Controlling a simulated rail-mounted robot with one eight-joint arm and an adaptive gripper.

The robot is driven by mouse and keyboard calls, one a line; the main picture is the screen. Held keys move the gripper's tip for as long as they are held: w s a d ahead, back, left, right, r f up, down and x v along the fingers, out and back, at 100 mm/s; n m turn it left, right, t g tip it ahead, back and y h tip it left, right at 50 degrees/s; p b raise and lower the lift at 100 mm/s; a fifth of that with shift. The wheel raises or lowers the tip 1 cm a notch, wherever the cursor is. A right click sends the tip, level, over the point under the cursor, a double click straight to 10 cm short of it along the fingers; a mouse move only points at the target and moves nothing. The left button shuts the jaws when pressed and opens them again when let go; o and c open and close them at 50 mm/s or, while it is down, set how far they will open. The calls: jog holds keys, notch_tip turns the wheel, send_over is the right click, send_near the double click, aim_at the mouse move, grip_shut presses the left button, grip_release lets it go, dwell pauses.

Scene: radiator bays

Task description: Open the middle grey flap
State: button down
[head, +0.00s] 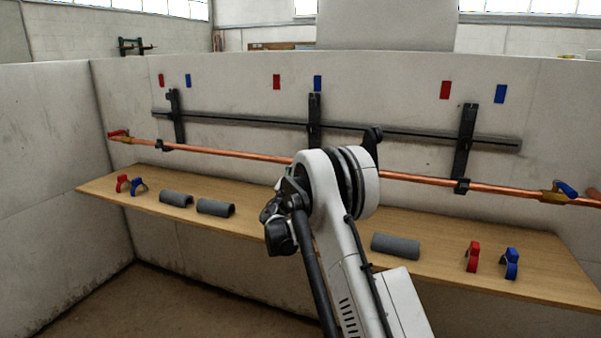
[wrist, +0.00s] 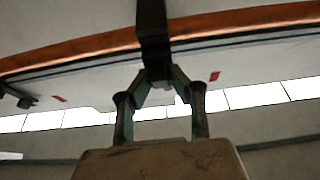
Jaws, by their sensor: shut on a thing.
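In the wrist view, a dark grey flap (wrist: 153,30) crosses in front of the copper pipe (wrist: 80,48), and its lower end lies between my gripper's fingertips (wrist: 160,80). My gripper is shut on this end. In the head view, the middle dark bracket (head: 314,110) stands on the wall between a left bracket (head: 177,120) and a right bracket (head: 465,140). My arm hides the middle bracket's lower part, the flap and my gripper there. The copper pipe (head: 225,153) runs along the wall below the grey rail (head: 240,119).
A wooden shelf (head: 330,230) below the pipe carries grey half-sleeves (head: 396,246), red clips (head: 472,256) and blue clips (head: 511,263). Valves with a red handle (head: 118,133) and a blue handle (head: 566,188) sit on the pipe. Red and blue tags mark the wall.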

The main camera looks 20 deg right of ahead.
jog(key=shift+f+t+h+b, duration=0.2)
jog(key=shift+t+h+b, duration=0.2)
jog(key=c, duration=1.6)
grip_release()
jog(key=s+a, duration=0.3)
jog(key=s+a+f, duration=0.1)
jog(key=s+a, duration=0.6)
jog(key=shift+s+a+f, duration=0.15)
jog(key=shift+a+f, duration=0.1)
